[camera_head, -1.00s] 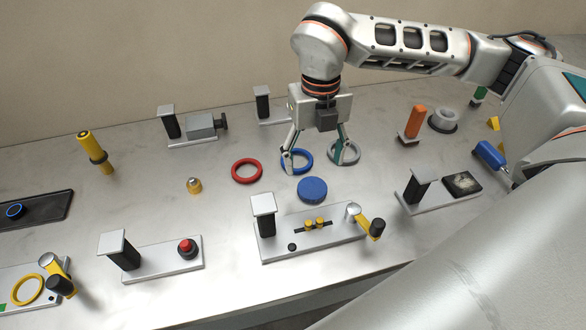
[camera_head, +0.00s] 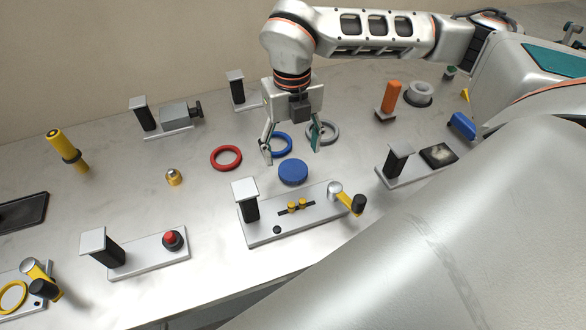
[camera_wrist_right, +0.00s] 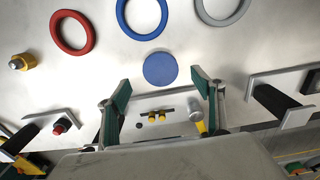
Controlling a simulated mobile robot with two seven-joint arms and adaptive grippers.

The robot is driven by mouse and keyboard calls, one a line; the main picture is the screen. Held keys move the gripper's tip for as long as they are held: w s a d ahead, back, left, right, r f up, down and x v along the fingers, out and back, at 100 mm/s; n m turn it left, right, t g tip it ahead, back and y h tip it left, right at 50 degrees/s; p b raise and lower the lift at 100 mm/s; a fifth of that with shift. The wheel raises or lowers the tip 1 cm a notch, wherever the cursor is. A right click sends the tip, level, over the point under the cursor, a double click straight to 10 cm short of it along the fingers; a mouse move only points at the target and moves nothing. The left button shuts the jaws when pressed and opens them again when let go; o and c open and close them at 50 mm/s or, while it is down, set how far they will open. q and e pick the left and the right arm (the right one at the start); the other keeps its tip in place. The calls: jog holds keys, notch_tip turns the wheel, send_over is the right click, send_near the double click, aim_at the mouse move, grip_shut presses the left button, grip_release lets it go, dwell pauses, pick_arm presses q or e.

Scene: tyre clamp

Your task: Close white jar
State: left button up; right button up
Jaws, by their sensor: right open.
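No thing is plainly a white jar; a pale, round, open-topped piece on a dark base (camera_head: 418,92) at the back right comes closest. A flat blue round disc (camera_head: 293,173), perhaps a lid, lies on the table in the middle. It also shows in the right wrist view (camera_wrist_right: 160,69). My right gripper (camera_head: 292,154) is open and empty, pointing down above the table just behind the disc. In the right wrist view its fingers (camera_wrist_right: 160,82) stand apart on either side of the disc, without visible contact. My left gripper is out of view.
Red (camera_head: 226,158), blue (camera_head: 281,145) and grey (camera_head: 323,132) rings lie near the gripper. A plate with a post and clamp lever (camera_head: 290,215) stands in front of the disc. An orange upright handle (camera_head: 391,94) stands at the right.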

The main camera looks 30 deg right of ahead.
aim_at(292, 168)
jog(key=shift+f+p, duration=0.35)
jog(key=shift+f, duration=2.3)
jog(key=shift+c, duration=0.4)
jog(key=c, duration=0.8)
